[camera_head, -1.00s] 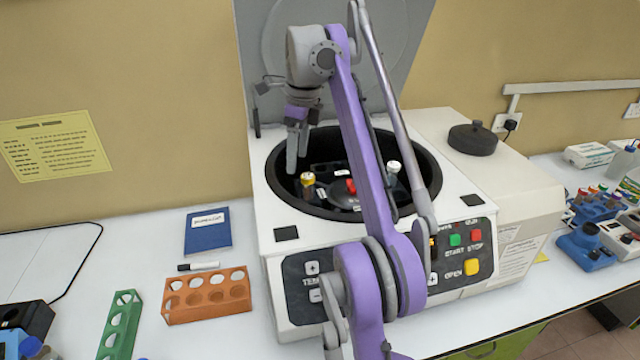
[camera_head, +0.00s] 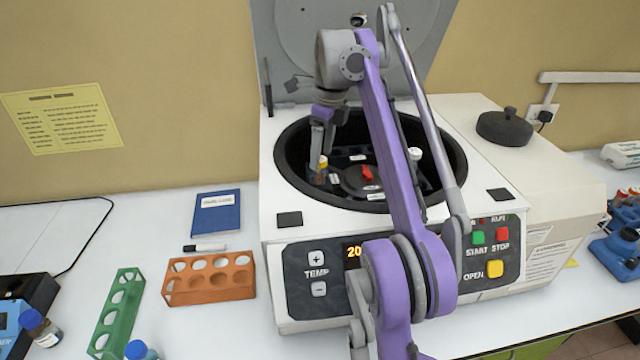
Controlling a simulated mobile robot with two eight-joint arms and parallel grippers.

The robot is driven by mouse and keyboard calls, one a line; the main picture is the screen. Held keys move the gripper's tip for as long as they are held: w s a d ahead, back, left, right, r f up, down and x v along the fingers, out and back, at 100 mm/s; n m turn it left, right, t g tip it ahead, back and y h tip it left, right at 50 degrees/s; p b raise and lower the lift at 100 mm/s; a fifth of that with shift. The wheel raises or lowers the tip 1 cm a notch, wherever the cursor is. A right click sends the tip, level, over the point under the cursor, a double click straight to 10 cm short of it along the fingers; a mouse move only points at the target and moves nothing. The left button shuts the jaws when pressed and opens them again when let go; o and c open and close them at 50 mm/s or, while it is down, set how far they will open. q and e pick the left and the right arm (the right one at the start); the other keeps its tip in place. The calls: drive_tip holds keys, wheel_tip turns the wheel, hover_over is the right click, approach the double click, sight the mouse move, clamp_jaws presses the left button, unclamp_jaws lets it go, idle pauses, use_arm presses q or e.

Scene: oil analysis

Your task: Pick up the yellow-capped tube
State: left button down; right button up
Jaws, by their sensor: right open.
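The yellow-capped tube (camera_head: 322,170) stands in the centrifuge rotor at the left side of the round black bowl. My right gripper (camera_head: 319,156) reaches down into the bowl from above, its fingers at the level of the yellow cap. It is open, with the fingers beside the cap; I cannot tell whether they touch it. The centrifuge (camera_head: 288,262) is white with its lid raised. My left gripper is not in view.
A white-capped tube (camera_head: 415,154) stands at the right of the rotor, whose hub has a red knob (camera_head: 367,173). The bowl's rim surrounds the gripper. An orange rack (camera_head: 210,290) and a green rack (camera_head: 117,318) stand on the table at left.

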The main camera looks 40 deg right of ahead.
sight(321, 160)
drive_tip(key=f, duration=0.1)
drive_tip(key=f+b, duration=0.1)
drive_tip(key=f, duration=0.1)
drive_tip(key=shift+w+a+f, duration=0.1)
drive_tip(key=shift+w+a, duration=0.05)
drive_tip(key=shift+w, duration=0.05)
drive_tip(key=shift+s+f, duration=0.1)
drive_tip(key=shift+f, duration=0.25)
drive_tip(key=shift+c, duration=0.8)
clamp_jaws()
